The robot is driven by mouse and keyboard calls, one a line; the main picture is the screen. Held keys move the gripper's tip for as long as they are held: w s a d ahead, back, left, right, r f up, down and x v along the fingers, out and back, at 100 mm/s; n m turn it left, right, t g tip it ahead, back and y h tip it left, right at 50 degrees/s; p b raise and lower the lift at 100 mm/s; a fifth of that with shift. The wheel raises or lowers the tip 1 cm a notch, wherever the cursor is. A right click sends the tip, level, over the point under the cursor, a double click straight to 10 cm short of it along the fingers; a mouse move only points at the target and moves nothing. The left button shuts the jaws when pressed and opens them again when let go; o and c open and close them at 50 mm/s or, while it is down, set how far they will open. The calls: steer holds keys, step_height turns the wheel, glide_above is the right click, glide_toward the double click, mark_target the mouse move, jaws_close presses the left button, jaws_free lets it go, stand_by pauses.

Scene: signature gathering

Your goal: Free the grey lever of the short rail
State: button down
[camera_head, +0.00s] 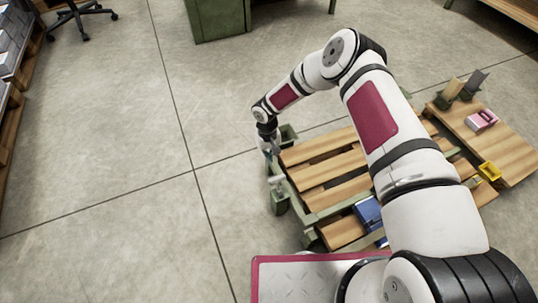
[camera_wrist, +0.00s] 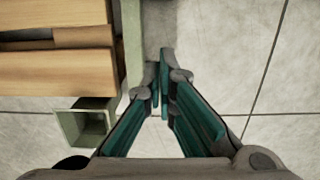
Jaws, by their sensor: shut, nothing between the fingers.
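The short rail (camera_wrist: 133,50) is a green bar along the edge of the wooden slatted deck. In the head view a green rail (camera_head: 296,196) runs along the deck's left end. I cannot clearly make out the grey lever; a small pale grey piece (camera_head: 276,181) shows near the rail's green post in the head view, but I cannot tell what it is. My gripper (camera_wrist: 162,72) has its teal-padded fingers shut together with nothing held. It points down just to the right of the rail in the wrist view. In the head view my gripper (camera_head: 271,150) is at the deck's left corner.
An open square green tube (camera_wrist: 88,122) stands beside the deck in the wrist view. The floor left of the deck is clear.

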mark_target(279, 187)
steer(key=shift+s+d+f+b, duration=0.25)
steer(key=shift+s+f+b, duration=0.2)
steer(key=shift+s, duration=0.2)
steer(key=shift+s+d+f+b, duration=0.3)
steer(key=shift+s+f, duration=0.2)
steer(key=shift+s, duration=0.1)
steer(key=shift+s+d+f+b, duration=0.2)
steer(key=shift+s+f+b, duration=0.25)
steer(key=shift+s, duration=0.2)
steer(key=shift+d+r, duration=0.1)
steer(key=shift+d, duration=0.05)
